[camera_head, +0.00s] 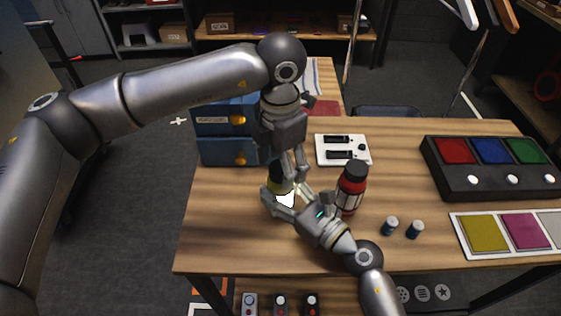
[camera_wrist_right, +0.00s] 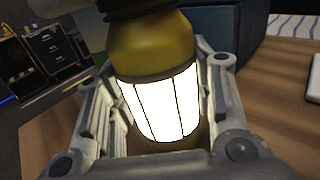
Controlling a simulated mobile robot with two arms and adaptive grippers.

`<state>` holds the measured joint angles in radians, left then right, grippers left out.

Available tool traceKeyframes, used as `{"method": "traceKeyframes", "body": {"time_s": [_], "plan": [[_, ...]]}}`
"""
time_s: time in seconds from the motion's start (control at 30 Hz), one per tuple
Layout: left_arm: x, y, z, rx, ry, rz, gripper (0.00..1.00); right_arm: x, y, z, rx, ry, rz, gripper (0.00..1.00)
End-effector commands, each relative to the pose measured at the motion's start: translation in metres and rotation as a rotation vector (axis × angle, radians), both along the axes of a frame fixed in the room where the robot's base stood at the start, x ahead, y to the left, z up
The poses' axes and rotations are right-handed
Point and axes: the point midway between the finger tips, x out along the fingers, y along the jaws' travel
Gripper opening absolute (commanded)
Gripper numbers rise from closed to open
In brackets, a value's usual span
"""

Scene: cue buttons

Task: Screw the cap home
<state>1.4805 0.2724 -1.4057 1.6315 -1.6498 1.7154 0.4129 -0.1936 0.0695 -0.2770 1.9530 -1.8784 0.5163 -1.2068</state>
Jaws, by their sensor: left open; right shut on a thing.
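A yellow bottle (camera_wrist_right: 150,48) with a bright white label stands in my right gripper; in the head view it is partly hidden (camera_head: 276,186). My right gripper (camera_head: 286,198) is shut around its label from the front right, and its fingers flank the bottle in the right wrist view (camera_wrist_right: 155,110). A dark cap (camera_wrist_right: 135,8) sits at the bottle's top, cut off by the frame edge; how far it is screwed on I cannot tell. My left gripper (camera_head: 290,172) is open, pointing down at the bottle's top, and partly hides the cap.
A red bottle with black cap (camera_head: 351,188) stands just right of my right gripper. Two small blue-white vials (camera_head: 402,228) lie near the front. A white switch panel (camera_head: 343,150), blue drawer box (camera_head: 228,150), button box (camera_head: 485,185) and colour card (camera_head: 500,254) surround them. The front left tabletop is clear.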

Motion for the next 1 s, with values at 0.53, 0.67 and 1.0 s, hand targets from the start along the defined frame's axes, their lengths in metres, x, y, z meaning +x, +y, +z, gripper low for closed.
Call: {"method": "traceKeyframes", "body": {"time_s": [0.53, 0.67, 1.0], "plan": [[0.001, 0.0, 0.074, -0.001, -0.003, 0.001, 0.65, 0.0, 0.0, 0.0, 0.0, 0.0, 0.0, 0.0], [0.001, 0.0, 0.097, 0.0, -0.003, 0.001, 0.65, 0.0, 0.0, 0.0, 0.0, 0.0, 0.0, 0.0], [0.0, 0.0, 0.12, 0.0, 0.0, -0.001, 0.65, 0.0, 0.0, 0.0, 0.0, 0.0, 0.0, 0.0]]}}
